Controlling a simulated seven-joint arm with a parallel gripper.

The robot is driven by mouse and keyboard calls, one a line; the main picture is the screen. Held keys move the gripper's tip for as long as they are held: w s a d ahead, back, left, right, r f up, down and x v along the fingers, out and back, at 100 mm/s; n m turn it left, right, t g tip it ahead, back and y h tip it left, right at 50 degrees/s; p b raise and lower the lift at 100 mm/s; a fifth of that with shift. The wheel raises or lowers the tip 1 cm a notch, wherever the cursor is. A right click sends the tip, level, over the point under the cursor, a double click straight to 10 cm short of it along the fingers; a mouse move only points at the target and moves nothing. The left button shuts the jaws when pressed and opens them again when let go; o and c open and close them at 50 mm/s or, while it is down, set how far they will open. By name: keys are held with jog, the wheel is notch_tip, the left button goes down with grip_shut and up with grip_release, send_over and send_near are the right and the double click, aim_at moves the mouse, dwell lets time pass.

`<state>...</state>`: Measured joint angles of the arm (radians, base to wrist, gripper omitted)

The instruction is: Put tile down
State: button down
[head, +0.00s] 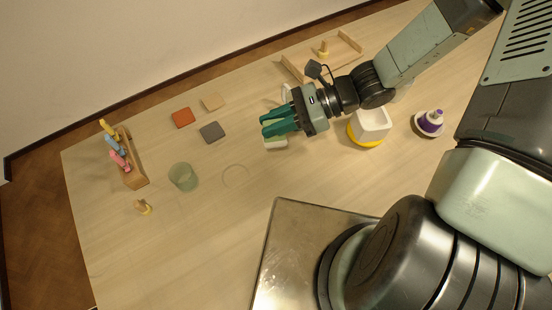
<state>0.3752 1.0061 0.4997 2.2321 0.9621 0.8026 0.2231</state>
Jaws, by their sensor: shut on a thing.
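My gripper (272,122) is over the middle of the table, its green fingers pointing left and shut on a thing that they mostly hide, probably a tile. A pale piece (275,144) shows just below the lower finger; I cannot tell whether it is held or lies beneath. Three square tiles lie flat on the table to the left, apart from the gripper: an orange tile (182,117), a tan tile (212,101) and a dark grey tile (212,132).
A green glass (183,177) stands near a faint ring mark (235,176). A wooden rack (132,169) holds coloured pieces at left, near a small wooden knob (143,206).

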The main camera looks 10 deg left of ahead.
jog(key=f, duration=1)
jog(key=shift+s+d, duration=0.1)
jog(key=shift+d, duration=0.1)
jog(key=c, duration=1)
grip_release()
jog(key=shift+f, duration=0.1)
jog(key=shift+d+r, duration=0.1)
jog(key=shift+r, duration=0.15)
jog(key=v, duration=1.1)
jog(key=shift+d, duration=0.35)
